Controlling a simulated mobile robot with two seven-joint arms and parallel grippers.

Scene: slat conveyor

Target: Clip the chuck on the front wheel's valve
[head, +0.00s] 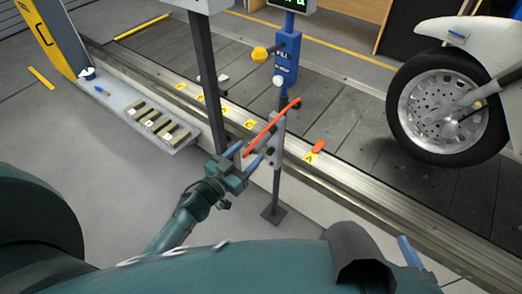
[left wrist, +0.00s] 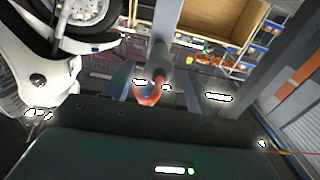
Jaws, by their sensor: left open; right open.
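The front wheel (head: 447,103), with a black tyre and silver disc, stands upright on the slat conveyor at the right; I cannot make out its valve. A red hose (head: 283,114) slants down the blue-topped post to a grey fitting (head: 269,148); I cannot tell the chuck clearly. My left gripper (head: 243,158) is open at the hose's lower end. In the left wrist view a grey cylinder with an orange-red loop (left wrist: 150,92) shows between its spread fingers (left wrist: 155,88). Of my right gripper (head: 409,251) only a blue finger shows behind my arm.
A small orange piece (head: 319,147) lies by a yellow marker on the conveyor rail. A shelf (head: 125,105) with several blocks is at left.

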